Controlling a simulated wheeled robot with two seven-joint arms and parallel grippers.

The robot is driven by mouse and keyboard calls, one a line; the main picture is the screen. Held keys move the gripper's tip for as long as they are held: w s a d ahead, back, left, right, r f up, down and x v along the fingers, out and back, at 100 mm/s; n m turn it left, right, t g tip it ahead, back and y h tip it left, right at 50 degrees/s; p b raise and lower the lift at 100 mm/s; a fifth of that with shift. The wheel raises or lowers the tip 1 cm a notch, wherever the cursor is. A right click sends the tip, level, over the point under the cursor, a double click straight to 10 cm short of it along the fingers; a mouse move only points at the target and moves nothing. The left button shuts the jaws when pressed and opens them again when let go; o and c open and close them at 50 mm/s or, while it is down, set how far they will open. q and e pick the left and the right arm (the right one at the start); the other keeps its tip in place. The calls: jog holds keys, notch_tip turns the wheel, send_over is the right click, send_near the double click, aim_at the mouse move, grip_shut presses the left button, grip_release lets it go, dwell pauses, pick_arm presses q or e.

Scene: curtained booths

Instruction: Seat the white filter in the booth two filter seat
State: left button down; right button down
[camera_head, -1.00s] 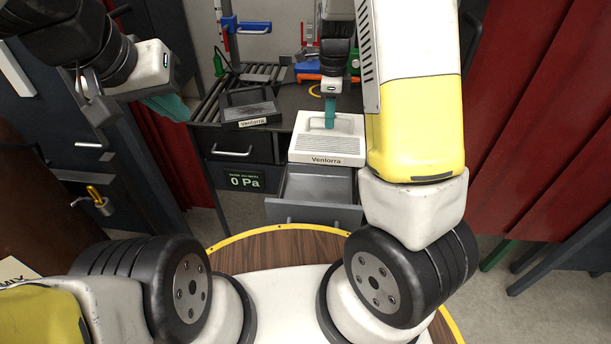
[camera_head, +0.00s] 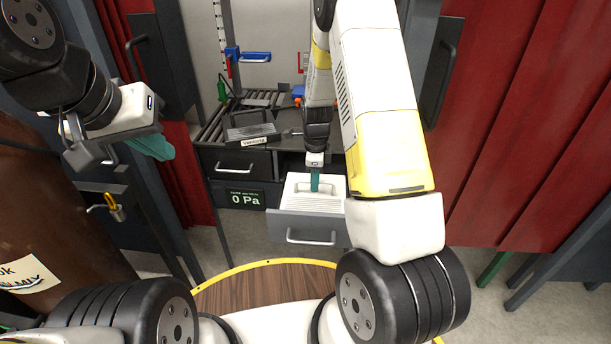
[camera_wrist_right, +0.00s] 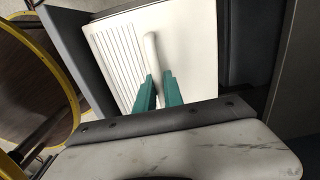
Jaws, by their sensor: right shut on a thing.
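The white filter (camera_head: 300,200) lies low inside the open drawer (camera_head: 308,228), behind its front panel. It also shows in the right wrist view (camera_wrist_right: 112,62), between dark drawer walls. My right gripper (camera_head: 315,184) is shut on the filter's raised handle; its teal fingers (camera_wrist_right: 158,92) straddle the handle in the wrist view. Whether the filter rests on the drawer floor is hidden. My left gripper (camera_head: 155,147) hangs at the left, away from the drawer, its teal fingers partly hidden and their gap unclear.
A dark filter marked Ventorra (camera_head: 251,133) sits on the counter by a roller rack (camera_head: 214,122). A display (camera_head: 246,199) reads 0 Pa below a closed drawer (camera_head: 236,162). A padlock (camera_head: 116,213) hangs at left. Red curtains (camera_head: 520,130) flank the right side.

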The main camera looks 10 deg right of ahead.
aim_at(314, 194)
jog(key=shift+f, duration=2.55)
jog(key=shift+f, duration=0.15)
jog(key=c, duration=1.5)
grip_release()
jog(key=shift+o, duration=0.2)
